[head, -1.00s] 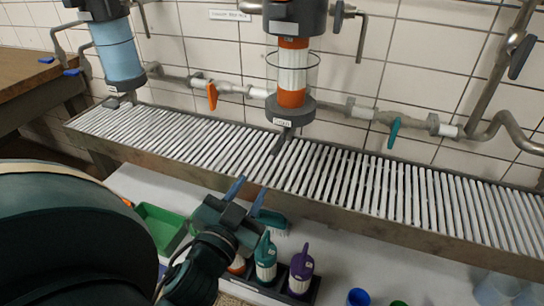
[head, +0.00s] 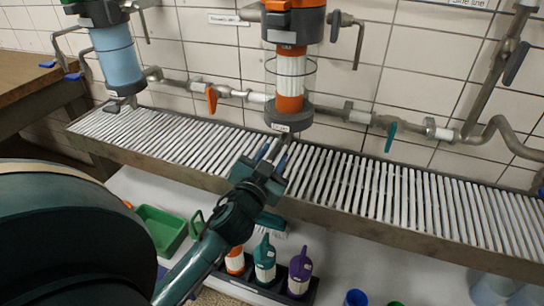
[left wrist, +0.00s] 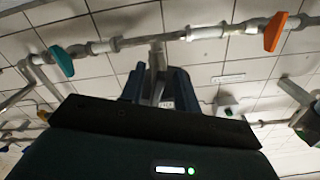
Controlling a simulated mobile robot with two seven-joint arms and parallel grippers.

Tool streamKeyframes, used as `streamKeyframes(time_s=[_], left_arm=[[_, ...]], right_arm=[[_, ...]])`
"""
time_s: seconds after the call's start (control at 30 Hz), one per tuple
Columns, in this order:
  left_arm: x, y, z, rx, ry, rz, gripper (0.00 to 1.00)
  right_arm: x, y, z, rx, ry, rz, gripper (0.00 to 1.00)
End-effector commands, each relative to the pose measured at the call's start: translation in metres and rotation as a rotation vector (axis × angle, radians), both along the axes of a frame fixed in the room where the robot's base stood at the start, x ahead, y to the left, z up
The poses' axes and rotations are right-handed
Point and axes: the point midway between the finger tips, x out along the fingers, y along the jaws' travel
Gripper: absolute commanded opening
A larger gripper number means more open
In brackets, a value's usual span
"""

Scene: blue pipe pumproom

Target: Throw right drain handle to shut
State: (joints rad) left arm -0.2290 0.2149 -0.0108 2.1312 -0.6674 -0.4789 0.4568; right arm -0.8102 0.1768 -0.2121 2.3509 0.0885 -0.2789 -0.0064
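The right drain handle (head: 278,143) is a grey lever under the right filter housing (head: 292,80), which has a clear bowl with an orange and white cartridge. A pale label sits just above the handle. My left gripper (head: 273,154) is just below it, over the slatted trough, with its blue fingers apart. In the left wrist view the grey lever (left wrist: 156,65) shows between the two fingers (left wrist: 156,88). Whether either finger touches it I cannot tell. The lever's lower end is partly hidden by the gripper. My right gripper is not in view.
The slatted trough (head: 400,200) runs along the tiled wall. Pipes carry an orange handle (head: 211,98) and a teal handle (head: 391,136). A second, blue filter housing (head: 117,62) hangs at left. Bottles (head: 265,258) and a green bin (head: 160,229) stand below the trough.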

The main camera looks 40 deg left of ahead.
Motion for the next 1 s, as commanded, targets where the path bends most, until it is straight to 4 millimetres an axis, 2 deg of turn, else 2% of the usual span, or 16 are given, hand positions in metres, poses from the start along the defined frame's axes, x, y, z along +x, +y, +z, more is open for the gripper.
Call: streamKeyframes(time_s=[0.17,0.53,1.0], left_arm=[[-0.0001,-0.0001,-0.0001,0.000,0.000,0.000,0.31],[-0.0003,-0.0001,-0.0001,0.000,0.000,0.000,0.01],[-0.0006,0.0006,0.0011,0.038,0.010,0.000,0.00]], right_arm=[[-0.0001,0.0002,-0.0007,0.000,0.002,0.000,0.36],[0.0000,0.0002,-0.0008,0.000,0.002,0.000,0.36],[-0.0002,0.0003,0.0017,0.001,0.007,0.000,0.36]])
